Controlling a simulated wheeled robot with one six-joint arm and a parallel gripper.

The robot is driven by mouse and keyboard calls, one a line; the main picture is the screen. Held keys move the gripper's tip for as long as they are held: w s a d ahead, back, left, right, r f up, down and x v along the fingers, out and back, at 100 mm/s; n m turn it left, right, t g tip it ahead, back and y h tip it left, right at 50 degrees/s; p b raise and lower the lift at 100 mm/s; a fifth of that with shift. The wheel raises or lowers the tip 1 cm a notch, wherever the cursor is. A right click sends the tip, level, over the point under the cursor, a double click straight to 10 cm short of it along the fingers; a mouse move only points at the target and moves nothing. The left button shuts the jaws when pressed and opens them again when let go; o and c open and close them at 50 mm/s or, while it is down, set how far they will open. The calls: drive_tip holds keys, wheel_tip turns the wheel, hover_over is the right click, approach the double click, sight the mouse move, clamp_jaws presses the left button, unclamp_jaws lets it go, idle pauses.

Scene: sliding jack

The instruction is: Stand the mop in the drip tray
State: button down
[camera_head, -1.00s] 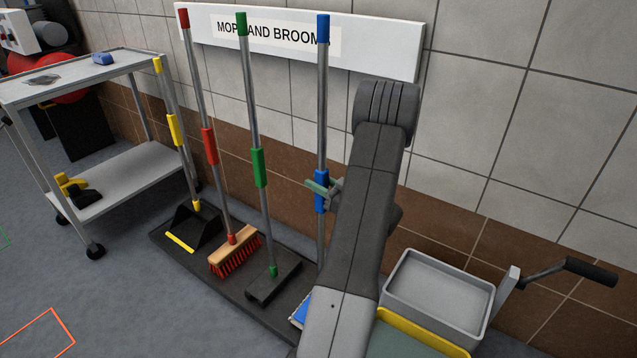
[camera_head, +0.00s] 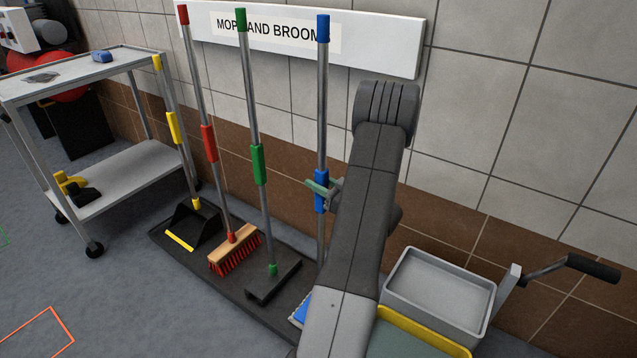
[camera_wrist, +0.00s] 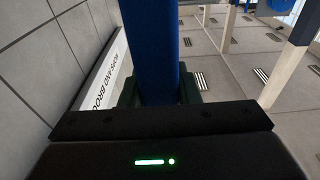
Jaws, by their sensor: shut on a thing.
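The mop is the tool with the blue grip (camera_head: 320,192) and blue top cap (camera_head: 323,28). It stands nearly upright at the right end of the row, by the wall. My gripper (camera_head: 322,188) is shut around its blue grip; the wrist view shows the blue handle (camera_wrist: 151,45) between my fingers. The blue and white mop head (camera_head: 301,312) shows at the right end of the dark drip tray (camera_head: 215,290). My arm hides part of the head and the tray's right end, so I cannot tell whether the head touches the tray.
A green-gripped squeegee (camera_head: 259,165), a red broom (camera_head: 209,145) and a yellow-handled dustpan (camera_head: 196,222) stand left of the mop. A grey and yellow bucket cart (camera_head: 440,290) stands close on the right. A shelf trolley (camera_head: 130,175) is at the left. The floor in front is clear.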

drive_tip(key=c, duration=1)
unclamp_jaws()
drive_tip(key=p+v, duration=0.1)
drive_tip(key=v, duration=1.2)
drive_tip(key=shift+s+d+p, duration=0.25)
drive_tip(key=shift+d+p, duration=0.1)
drive_tip(key=shift+p, duration=0.05)
drive_tip(key=b+x, duration=0.1)
drive_tip(key=x, duration=1.3)
drive_tip(key=shift+b, duration=0.4)
drive_tip(key=shift+s+r, duration=0.1)
